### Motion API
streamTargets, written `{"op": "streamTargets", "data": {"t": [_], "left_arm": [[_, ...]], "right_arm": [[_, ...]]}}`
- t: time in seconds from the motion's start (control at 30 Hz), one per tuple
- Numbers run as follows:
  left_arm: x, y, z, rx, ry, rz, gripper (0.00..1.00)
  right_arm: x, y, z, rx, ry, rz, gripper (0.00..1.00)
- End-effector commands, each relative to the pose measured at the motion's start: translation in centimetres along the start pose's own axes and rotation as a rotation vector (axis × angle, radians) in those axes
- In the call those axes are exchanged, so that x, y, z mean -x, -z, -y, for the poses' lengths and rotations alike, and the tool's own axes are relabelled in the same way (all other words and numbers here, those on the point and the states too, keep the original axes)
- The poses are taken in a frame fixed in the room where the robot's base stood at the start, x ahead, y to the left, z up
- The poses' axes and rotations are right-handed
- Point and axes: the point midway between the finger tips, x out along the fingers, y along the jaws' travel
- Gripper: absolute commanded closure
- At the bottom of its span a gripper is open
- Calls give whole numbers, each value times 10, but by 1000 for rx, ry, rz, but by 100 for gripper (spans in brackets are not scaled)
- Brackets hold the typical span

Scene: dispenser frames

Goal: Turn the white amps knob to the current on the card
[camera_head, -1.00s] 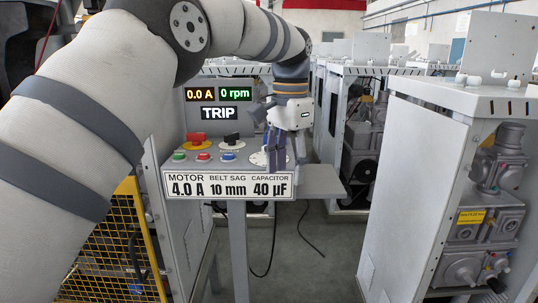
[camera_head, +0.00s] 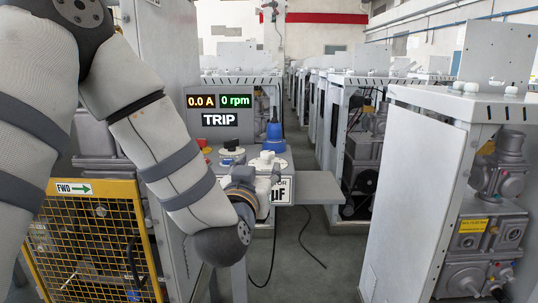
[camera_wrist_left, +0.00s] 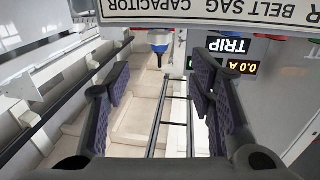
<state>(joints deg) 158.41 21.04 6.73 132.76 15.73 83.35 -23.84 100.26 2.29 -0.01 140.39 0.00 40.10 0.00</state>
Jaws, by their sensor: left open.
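The white amps knob (camera_head: 266,157) appears to be the one on the round white dial at the panel's right side, behind my left wrist; its pointer setting is too small to read. The card (camera_head: 281,191) is mostly covered by my left arm, with only its right end showing; in the left wrist view, the card (camera_wrist_left: 215,10) shows "BELT SAG" and "CAPACITOR". My left gripper (camera_head: 263,182) is low in front of the panel, partly hidden. In the left wrist view its fingers (camera_wrist_left: 162,78) are apart with nothing gripped. My right gripper is out of view.
The display (camera_head: 220,110) reads 0.0 A, 0 rpm and TRIP. A black knob (camera_head: 231,144) is left of the white one. A blue object (camera_head: 273,136) stands behind the dial. A grey shelf (camera_head: 314,190) juts right. A yellow mesh guard (camera_head: 90,240) is at left.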

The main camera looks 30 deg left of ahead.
Motion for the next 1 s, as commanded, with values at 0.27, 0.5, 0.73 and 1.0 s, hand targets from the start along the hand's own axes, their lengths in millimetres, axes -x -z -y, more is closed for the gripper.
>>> {"op": "streamTargets", "data": {"t": [0.27, 0.5, 0.73, 1.0], "left_arm": [[-67, -5, 0, -1, 2, 4, 50], [-109, -4, 0, -1, 0, 3, 50], [-116, -1, 0, -1, -2, 1, 50], [-116, 0, -1, -1, -2, 1, 87]], "right_arm": [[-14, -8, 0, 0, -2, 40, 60], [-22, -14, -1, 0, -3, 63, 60], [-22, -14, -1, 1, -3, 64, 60], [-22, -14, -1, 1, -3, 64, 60]]}}
